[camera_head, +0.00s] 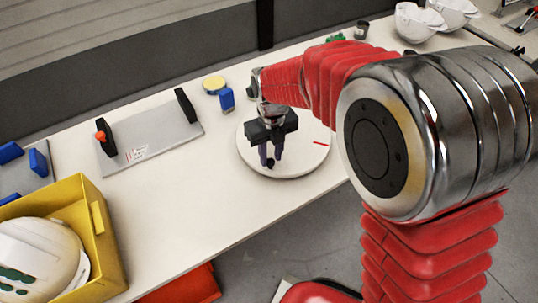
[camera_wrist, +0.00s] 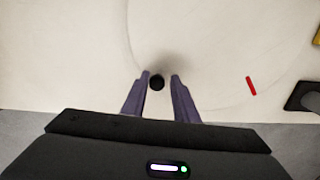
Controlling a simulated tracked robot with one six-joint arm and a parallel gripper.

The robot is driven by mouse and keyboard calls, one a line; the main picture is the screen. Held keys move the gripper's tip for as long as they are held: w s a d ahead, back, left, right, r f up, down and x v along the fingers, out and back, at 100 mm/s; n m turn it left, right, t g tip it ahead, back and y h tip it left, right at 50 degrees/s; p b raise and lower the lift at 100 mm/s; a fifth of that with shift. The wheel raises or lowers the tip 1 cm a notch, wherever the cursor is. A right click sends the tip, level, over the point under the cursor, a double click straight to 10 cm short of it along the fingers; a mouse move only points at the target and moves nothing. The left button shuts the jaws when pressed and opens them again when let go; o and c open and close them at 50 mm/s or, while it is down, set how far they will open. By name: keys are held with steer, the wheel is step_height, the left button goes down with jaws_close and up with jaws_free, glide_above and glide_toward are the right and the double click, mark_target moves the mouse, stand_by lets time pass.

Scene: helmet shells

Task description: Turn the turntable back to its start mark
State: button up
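The turntable (camera_head: 300,156) is a round white disc on the white table in the head view, and its pale surface (camera_wrist: 215,55) fills much of the wrist view. A short red mark (camera_head: 320,142) lies near the disc's right edge; a red mark (camera_wrist: 251,86) also shows right of my fingers in the wrist view. A small black knob (camera_wrist: 156,82) shows between my fingertips, nearer the left one. My gripper (camera_head: 270,158) points down over the disc's near left part, with purple fingers apart. In the wrist view (camera_wrist: 160,75), a gap shows beside the knob. Start mark unclear.
A blue block (camera_head: 226,98) and yellow disc (camera_head: 214,84) stand behind the turntable. A grey plate (camera_head: 160,135) with black uprights lies left. A yellow bin (camera_head: 103,232) holds a white helmet shell (camera_head: 40,255). More white shells (camera_head: 418,22) are at the back right.

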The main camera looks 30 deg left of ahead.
steer(key=shift+o, duration=1.3)
steer(key=shift+s, duration=0.1)
step_height(320, 180, up, 14)
steer(key=shift+f, duration=0.15)
steer(key=shift+d, duration=0.1)
steer(key=shift+c, duration=0.5)
